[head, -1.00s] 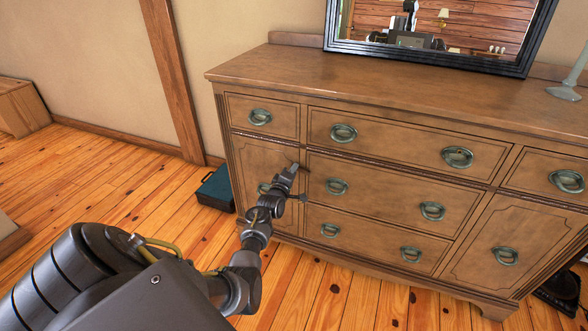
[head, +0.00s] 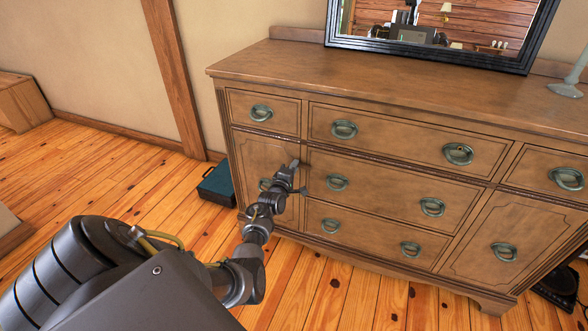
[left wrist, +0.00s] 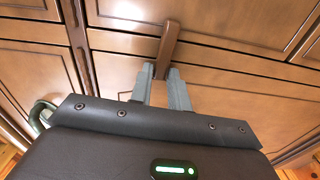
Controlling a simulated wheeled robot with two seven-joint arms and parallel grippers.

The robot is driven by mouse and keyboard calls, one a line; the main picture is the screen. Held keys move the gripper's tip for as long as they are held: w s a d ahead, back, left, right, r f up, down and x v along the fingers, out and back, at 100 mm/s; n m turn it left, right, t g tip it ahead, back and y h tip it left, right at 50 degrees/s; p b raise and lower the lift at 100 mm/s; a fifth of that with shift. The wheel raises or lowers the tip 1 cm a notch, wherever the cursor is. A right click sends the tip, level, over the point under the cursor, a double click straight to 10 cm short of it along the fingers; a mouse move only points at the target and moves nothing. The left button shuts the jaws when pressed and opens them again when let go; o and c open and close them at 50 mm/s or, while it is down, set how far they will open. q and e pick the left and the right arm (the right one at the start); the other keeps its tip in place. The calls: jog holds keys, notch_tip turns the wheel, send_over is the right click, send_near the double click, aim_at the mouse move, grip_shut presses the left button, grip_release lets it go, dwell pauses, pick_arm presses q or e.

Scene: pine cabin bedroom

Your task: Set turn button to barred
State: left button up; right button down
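The turn button (left wrist: 170,42) is a small brown wooden bar on the dresser front. In the left wrist view it stands nearly upright across the rail, its top leaning slightly right. My left gripper (head: 294,166) is at the dresser front, near the upper right corner of the left door (head: 262,160). In the left wrist view the fingers of my left gripper (left wrist: 160,84) stand a narrow gap apart, with the button's lower end between them. I cannot tell whether they press on it. In the head view my gripper hides the button. My right gripper is not in view.
The wooden dresser (head: 400,82) has several drawers with ring handles. A framed mirror (head: 430,35) stands on top, with a lamp base (head: 566,90) at right. A teal case (head: 217,184) sits on the floor left of the dresser. The floor (head: 110,185) further left is clear.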

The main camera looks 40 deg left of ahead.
pick_arm(q)
jog(key=o, duration=0.3)
jog(key=shift+o, duration=0.2)
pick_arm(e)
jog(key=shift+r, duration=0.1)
